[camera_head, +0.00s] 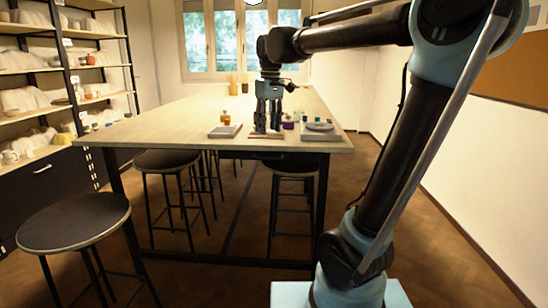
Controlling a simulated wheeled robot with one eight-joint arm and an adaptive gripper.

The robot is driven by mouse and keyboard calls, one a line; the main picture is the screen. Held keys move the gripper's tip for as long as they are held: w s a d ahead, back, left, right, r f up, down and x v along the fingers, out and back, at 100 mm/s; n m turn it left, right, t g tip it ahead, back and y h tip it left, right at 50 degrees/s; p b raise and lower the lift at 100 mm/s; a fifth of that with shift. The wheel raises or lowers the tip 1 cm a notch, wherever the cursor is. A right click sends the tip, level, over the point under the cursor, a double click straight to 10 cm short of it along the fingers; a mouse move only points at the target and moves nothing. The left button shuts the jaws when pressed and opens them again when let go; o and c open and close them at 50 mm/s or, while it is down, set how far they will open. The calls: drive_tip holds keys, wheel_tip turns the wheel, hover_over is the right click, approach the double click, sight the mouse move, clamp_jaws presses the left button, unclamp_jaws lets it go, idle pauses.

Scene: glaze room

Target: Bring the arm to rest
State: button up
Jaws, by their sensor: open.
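My arm reaches from its base at the lower right, up and over to the left, above the near end of a long pale wooden table (150,130). My gripper (268,127) hangs pointing down over the table's near edge, with its fingers apart. I see nothing held between them. Its fingertips are just above or at a small flat wooden piece (266,136) at the edge; I cannot tell whether they touch it.
A purple jar (288,125) and a grey tray (308,138) with a round dish (320,126) are to the right. Stools (75,222) stand in front; shelves (30,70) are left.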

drive_tip(key=s+d+f+m, duration=0.3)
drive_tip(key=s+d+f, duration=0.7)
drive_tip(key=f, duration=0.3)
drive_tip(key=s+d+f+m+t, duration=0.1)
drive_tip(key=s+d+f+m, duration=0.3)
drive_tip(key=s+d+f, duration=0.5)
wheel_tip(320, 180, down, 5)
drive_tip(key=shift+s+d+r+m+t+h, duration=0.2)
drive_tip(key=shift+s+d+m+t+h, duration=0.15)
drive_tip(key=shift+d, duration=0.6)
drive_tip(key=shift+w+f, duration=0.2)
drive_tip(key=shift+w, duration=0.2)
